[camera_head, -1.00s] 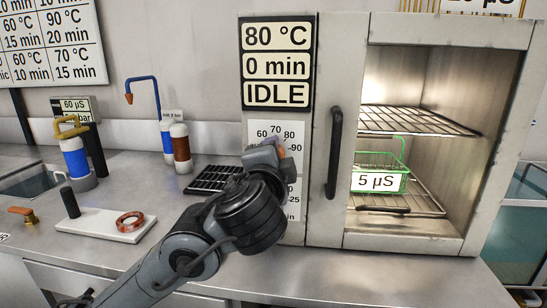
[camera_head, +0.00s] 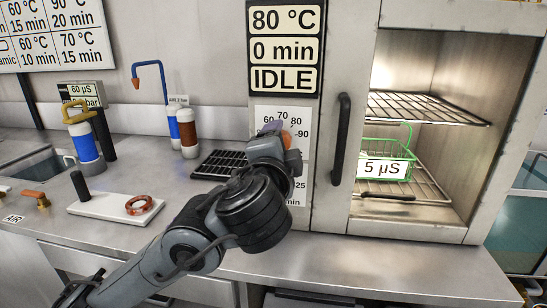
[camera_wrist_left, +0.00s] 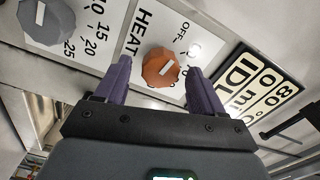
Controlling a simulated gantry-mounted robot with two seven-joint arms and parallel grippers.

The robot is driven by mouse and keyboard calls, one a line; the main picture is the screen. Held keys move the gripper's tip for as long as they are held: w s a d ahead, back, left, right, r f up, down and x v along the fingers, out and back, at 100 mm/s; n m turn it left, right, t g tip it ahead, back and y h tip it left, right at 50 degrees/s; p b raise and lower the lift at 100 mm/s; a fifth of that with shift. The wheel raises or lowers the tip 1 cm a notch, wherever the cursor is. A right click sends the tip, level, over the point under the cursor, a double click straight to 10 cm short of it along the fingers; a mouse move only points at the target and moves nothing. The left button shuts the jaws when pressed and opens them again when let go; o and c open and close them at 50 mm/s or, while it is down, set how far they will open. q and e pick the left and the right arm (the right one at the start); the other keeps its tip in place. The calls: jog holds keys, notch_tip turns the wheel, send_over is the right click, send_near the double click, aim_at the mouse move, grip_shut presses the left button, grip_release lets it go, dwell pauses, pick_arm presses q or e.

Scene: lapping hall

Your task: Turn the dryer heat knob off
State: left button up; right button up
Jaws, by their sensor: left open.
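The orange dryer heat knob (camera_wrist_left: 161,68) sits on a white panel marked HEAT and OFF in the left wrist view. It has a pale pointer mark, tilted in the picture; I cannot tell exactly which setting it marks. My left gripper (camera_wrist_left: 160,84) is open, with its two purple fingers on either side of the knob; I cannot tell whether they touch it. In the head view the left gripper (camera_head: 281,136) is at the control panel (camera_head: 270,112) and hides most of the knob. My right gripper is not in view.
A grey knob (camera_wrist_left: 46,18) with a minute scale is beside the heat panel. The dryer display (camera_head: 284,48) reads 80 °C, 0 min, IDLE. The dark door handle (camera_head: 341,138) is right of my gripper. A green basket (camera_head: 409,165) labelled 5 µS stands inside the dryer.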

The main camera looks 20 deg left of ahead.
pick_arm(q)
jog(key=p+v, duration=0.2)
jog(key=v, duration=0.6)
jog(key=shift+s+p, duration=0.35)
jog(key=shift+s, duration=0.05)
jog(key=shift+f, duration=0.1)
